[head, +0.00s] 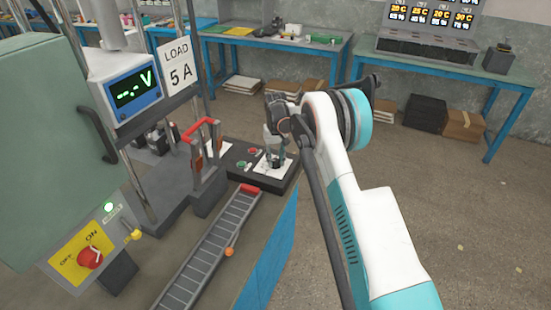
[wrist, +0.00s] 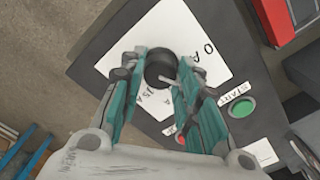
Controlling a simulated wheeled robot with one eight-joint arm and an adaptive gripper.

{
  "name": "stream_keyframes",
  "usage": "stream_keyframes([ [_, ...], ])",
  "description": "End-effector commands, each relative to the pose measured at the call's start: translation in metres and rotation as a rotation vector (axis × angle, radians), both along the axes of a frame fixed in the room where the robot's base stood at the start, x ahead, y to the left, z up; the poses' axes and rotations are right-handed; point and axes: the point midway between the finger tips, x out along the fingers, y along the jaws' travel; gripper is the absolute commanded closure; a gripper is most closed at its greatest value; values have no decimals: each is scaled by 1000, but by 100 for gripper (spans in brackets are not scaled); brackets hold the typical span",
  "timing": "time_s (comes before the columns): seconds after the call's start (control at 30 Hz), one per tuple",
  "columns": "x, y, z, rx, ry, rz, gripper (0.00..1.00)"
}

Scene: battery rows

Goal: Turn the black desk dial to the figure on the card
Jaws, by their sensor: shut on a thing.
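The black desk dial (wrist: 160,70) sits on a white scale plate (wrist: 180,32) on a dark control box; it is mostly hidden in the head view. The plate carries "0 A" at upper right and a partly covered figure like "15 A" at lower left. A thin light mark on the dial points toward the lower right of the wrist picture. My gripper (wrist: 161,60) is shut on the dial, one finger at each side; it also shows over the box in the head view (head: 274,146). The card (head: 180,68) reads "LOAD 5 A".
A green START button (wrist: 240,105) and a partly hidden red button (wrist: 181,140) are close to my fingers. A display (head: 134,92) shows "--.- V". A red-handled frame (head: 203,135) and a sloping grey track (head: 210,245) stand left of the box.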

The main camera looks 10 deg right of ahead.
Motion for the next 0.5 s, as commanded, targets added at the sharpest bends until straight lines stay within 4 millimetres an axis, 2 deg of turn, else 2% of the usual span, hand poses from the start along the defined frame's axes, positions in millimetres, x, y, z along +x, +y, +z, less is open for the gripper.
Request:
stream_keyframes([
  [0.5,0,0,0,0,-1,-41,94],
])
